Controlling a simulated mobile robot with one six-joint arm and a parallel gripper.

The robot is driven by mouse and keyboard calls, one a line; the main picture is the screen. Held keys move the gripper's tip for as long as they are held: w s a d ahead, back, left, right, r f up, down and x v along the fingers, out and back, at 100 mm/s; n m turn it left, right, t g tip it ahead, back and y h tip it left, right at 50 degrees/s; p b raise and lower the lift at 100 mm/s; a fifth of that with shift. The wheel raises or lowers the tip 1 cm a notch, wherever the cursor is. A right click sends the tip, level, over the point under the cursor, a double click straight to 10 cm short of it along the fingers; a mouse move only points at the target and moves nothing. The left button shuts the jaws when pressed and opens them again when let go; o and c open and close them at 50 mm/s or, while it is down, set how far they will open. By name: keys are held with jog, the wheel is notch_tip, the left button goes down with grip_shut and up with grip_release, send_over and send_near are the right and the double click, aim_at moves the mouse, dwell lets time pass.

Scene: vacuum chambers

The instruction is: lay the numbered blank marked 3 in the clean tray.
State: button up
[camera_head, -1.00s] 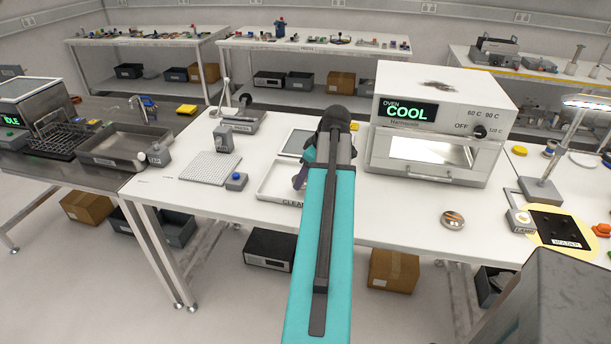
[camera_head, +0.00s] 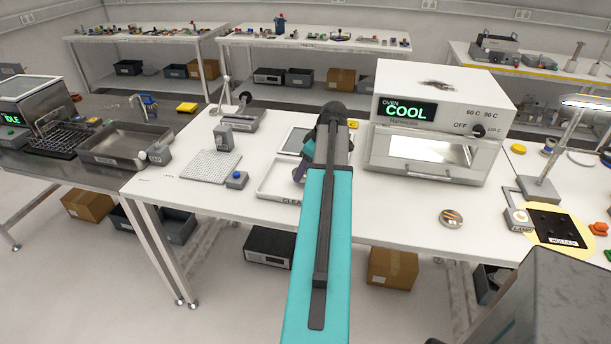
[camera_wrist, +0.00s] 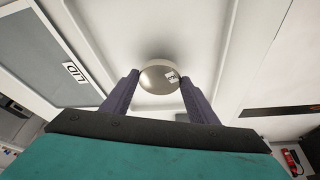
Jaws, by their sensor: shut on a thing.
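The blank (camera_wrist: 157,80) is a round, shiny metal disc with a small white label. The mark on the label is turned sideways and hard to read. My gripper (camera_wrist: 160,92) is shut on it, with a dark purple finger at each side. The clean tray (camera_head: 265,193) is a shallow white tray on the middle bench. Its floor (camera_wrist: 150,30) shows behind the blank in the wrist view, so the blank is over the tray. I cannot tell the height. In the head view my arm hides the blank and the tray's right part.
A grey panel labelled LID (camera_wrist: 75,72) lies beside the tray. The oven (camera_head: 440,120), reading COOL, stands to the right. A perforated plate (camera_head: 210,167) and a small blue-buttoned box (camera_head: 237,180) are to the left. A small round dish (camera_head: 451,218) lies at the front right.

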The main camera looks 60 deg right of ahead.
jog(key=shift+f+p, duration=0.5)
jog(key=shift+f, duration=0.95)
jog(key=shift+f, duration=0.15)
jog(key=o, duration=1.5)
jog(key=shift+c, duration=0.2)
jog(key=shift+r, duration=0.2)
jog(key=b+v, duration=0.2)
jog(key=v, duration=1)
jog(key=shift+r, duration=0.1)
